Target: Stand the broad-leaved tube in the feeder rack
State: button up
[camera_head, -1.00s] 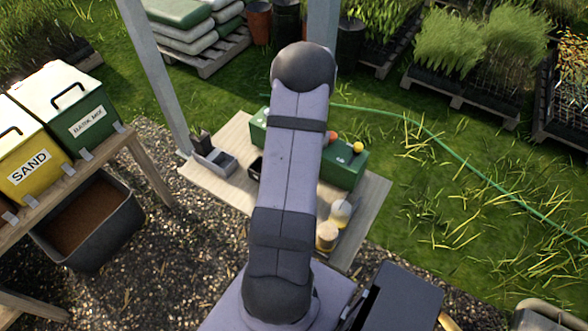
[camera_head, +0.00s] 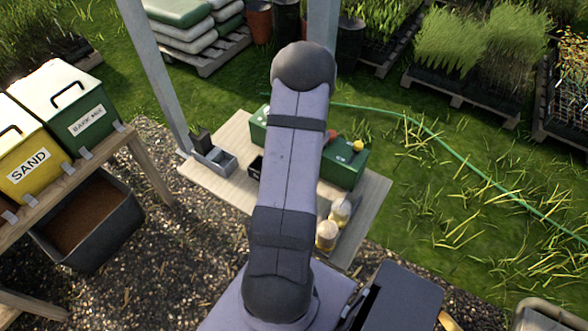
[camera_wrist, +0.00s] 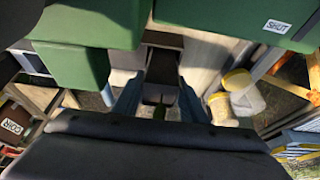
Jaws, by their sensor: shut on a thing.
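In the wrist view my gripper (camera_wrist: 158,95) has its two blue-grey fingers closed in on a small tube, which is mostly hidden. I cannot tell from this leaf alone how broad the tube's leaves are. In the head view my arm hides the gripper and the held tube. A grey compartmented rack (camera_head: 216,161) stands at the left of the table, with a dark pot holding green leaves (camera_head: 200,141) at its back; I cannot tell for sure that it is the feeder rack.
Green boxes (camera_head: 342,168) stand along the table's back, one with a yellow knob (camera_head: 358,146). Two pale jars, one at the front (camera_head: 327,235), stand at the right. A small black container (camera_head: 256,166) is partly behind my arm. The wooden table (camera_head: 225,185) has bare room at front left.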

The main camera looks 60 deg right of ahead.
jog(key=o, duration=1.2)
jog(key=shift+f, duration=0.1)
jog(key=shift+o, duration=0.2)
jog(key=b+v, duration=0.2)
jog(key=v, duration=0.5)
jog(key=shift+r, duration=0.25)
